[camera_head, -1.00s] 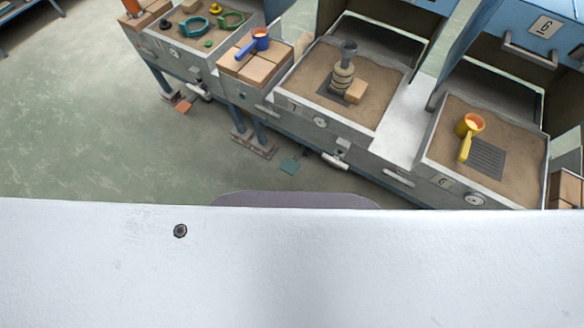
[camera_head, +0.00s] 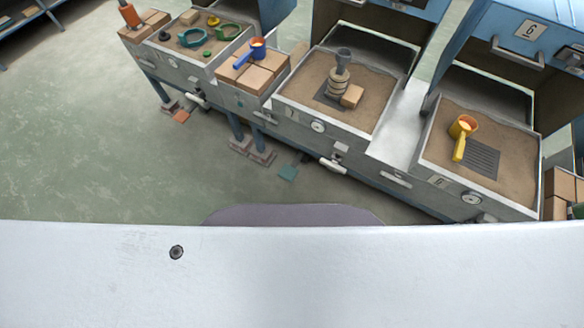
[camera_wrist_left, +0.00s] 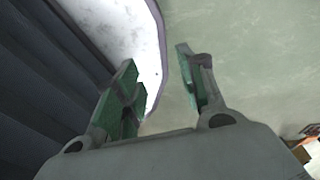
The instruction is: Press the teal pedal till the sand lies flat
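The middle sand box (camera_head: 304,112) holds brown sand (camera_head: 372,85) with a dark grate, a stacked pale piece with a grey cup on top (camera_head: 340,75), and a tan block (camera_head: 352,96). The right sand box (camera_head: 440,178) holds uneven sand (camera_head: 510,140). My left gripper (camera_wrist_left: 156,60) is open and empty above the floor in the left wrist view. Neither gripper shows in the head view.
A blue scoop (camera_head: 254,52) sits on tan blocks (camera_head: 256,80). Open green floor (camera_head: 90,140) spreads left of the bench.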

